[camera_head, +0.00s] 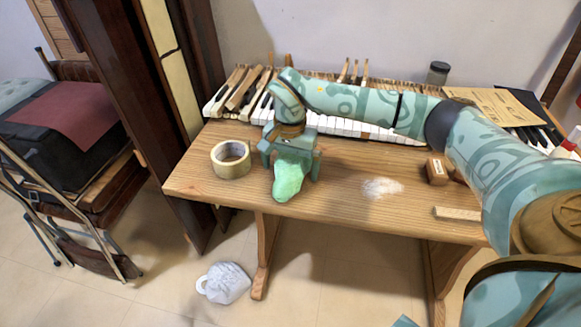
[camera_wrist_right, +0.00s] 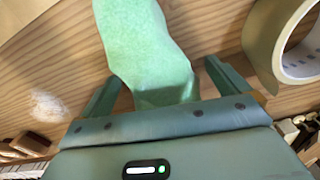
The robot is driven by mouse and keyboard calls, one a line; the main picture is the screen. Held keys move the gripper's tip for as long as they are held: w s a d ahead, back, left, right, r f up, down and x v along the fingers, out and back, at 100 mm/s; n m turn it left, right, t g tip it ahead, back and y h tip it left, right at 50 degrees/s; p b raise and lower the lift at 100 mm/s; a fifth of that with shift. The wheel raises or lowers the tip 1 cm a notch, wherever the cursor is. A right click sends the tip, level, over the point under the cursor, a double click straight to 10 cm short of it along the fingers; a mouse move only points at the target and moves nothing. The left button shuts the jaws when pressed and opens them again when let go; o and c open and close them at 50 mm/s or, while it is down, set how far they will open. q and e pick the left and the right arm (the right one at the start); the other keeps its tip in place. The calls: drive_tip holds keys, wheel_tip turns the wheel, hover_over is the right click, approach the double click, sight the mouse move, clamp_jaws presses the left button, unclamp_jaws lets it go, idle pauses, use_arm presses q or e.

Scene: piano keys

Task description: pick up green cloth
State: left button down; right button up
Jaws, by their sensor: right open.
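The green cloth (camera_head: 288,181) lies on the wooden table near its front edge, left of the middle. My right gripper (camera_head: 290,168) is over the cloth, pointing down, with one finger on each side of it. In the right wrist view the cloth (camera_wrist_right: 145,45) is a pale green, elongated, crumpled shape. Its near end reaches between the two spread fingers (camera_wrist_right: 162,84), close to the palm. Gaps show between the cloth and both fingers, so the gripper is open. My left gripper is not in view.
A tape roll (camera_head: 231,159) stands left of the gripper on the table (camera_head: 335,205). Piano keys (camera_head: 350,128) run behind it. A white patch (camera_head: 382,188), a brown block (camera_head: 437,171) and a wooden strip (camera_head: 457,214) are to the right. A white bag (camera_head: 226,284) lies on the floor.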

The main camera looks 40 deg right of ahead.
sight(290, 157)
drive_tip(key=c, duration=0.9)
drive_tip(key=shift+r+p, duration=0.3)
drive_tip(key=shift+r, duration=0.2)
wheel_tip(290, 157, up, 3)
drive_tip(key=shift+p, duration=0.9)
drive_tip(key=s+r+p, duration=0.1)
drive_tip(key=r, duration=0.1)
drive_tip(key=s+a+r+p, duration=0.1)
drive_tip(key=s+r, duration=0.1)
drive_tip(key=s+r+p, duration=0.1)
drive_tip(key=r, duration=0.1)
drive_tip(key=shift+s+a+r+p, duration=0.15)
drive_tip(key=shift+s+a+p, duration=0.15)
drive_tip(key=shift+s+p, duration=0.1)
use_arm(q)
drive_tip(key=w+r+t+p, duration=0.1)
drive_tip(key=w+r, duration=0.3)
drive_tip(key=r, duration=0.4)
drive_tip(key=shift+p, duration=0.85)
use_arm(e)
drive_tip(key=s+a+r, duration=0.1)
drive_tip(key=s, duration=0.1)
drive_tip(key=s+a+r, duration=0.1)
drive_tip(key=s, duration=0.2)
drive_tip(key=s+a, duration=0.1)
drive_tip(key=s, duration=0.2)
drive_tip(key=shift+s+a+r, duration=0.1)
drive_tip(key=shift+s+r, duration=0.1)
drive_tip(key=shift+r, duration=0.2)
